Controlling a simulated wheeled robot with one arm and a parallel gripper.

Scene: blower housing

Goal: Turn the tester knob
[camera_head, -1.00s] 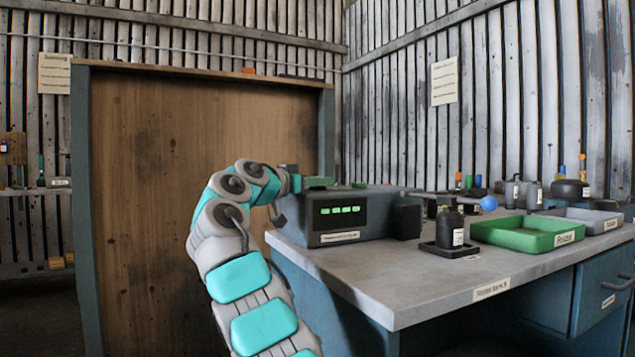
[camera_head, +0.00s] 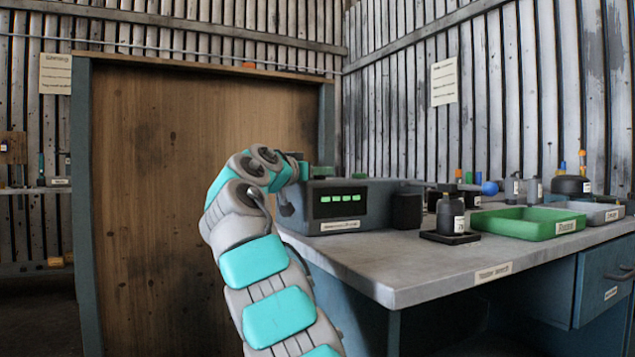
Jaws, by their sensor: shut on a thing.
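The tester is a dark grey box (camera_head: 345,208) with a black display of green digits, standing at the left end of the bench. My teal and grey arm reaches up to the tester's left side. My gripper (camera_head: 303,170) is at the tester's upper left edge, small and mostly hidden behind my wrist. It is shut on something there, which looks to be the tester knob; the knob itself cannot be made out. A small dark part (camera_head: 287,206) shows beside the tester's left side, below my wrist.
The bench (camera_head: 420,267) carries a black bottle (camera_head: 446,213) on a dark tray, a green tray (camera_head: 545,224), a grey tray (camera_head: 598,211) and several small bottles. A blue ball (camera_head: 490,188) shows behind. A large wooden panel (camera_head: 160,210) stands left. The bench's front middle is clear.

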